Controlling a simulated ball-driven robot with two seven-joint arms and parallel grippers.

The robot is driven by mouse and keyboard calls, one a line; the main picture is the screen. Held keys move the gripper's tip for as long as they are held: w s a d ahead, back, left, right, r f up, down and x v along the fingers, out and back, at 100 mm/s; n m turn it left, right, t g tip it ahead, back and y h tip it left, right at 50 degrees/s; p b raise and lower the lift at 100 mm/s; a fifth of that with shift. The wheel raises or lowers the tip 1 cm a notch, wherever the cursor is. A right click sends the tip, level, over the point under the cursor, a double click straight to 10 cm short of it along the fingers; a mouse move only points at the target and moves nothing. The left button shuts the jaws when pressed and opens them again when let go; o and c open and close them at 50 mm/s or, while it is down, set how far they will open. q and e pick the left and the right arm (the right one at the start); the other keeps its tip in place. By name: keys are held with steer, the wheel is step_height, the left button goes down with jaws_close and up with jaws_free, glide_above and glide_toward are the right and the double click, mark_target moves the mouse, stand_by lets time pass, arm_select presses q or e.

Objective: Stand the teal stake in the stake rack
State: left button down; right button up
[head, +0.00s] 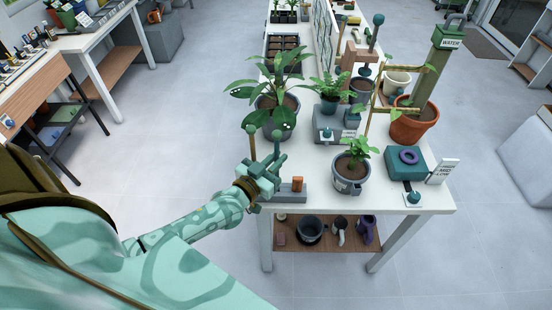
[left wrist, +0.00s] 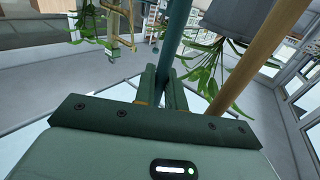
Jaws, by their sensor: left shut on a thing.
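My left gripper (head: 270,172) is at the table's near left corner. It is shut on the teal stake (head: 277,146), which stands roughly upright with a round knob on top. In the left wrist view the teal stake (left wrist: 173,40) runs up between the fingers (left wrist: 164,88). The hand hides its lower end, so I cannot tell whether that end is in the rack. The grey stake rack (head: 292,195) shows just right of the hand, with an orange-brown block (head: 297,184) on it. A wooden stake (head: 253,150) stands left of the teal one; it also shows in the left wrist view (left wrist: 258,55).
A large leafy plant in a grey pot (head: 279,123) stands close behind the stakes. A small potted plant (head: 350,172) is to the right. A teal box with a purple ring (head: 408,157) lies farther right. A lower shelf (head: 328,243) holds pots.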

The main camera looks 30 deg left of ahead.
mark_target(276, 151)
arm_select(q)
steer(key=shift+f, duration=0.1)
stand_by(0.4)
steer(key=shift+f+b, duration=1.65)
steer(key=shift+f, duration=0.5)
steer(key=c, duration=0.9)
jaws_free()
steer(key=shift+r, duration=0.15)
step_height(276, 151, up, 8)
steer(key=p, duration=0.8)
steer(key=shift+p, duration=0.3)
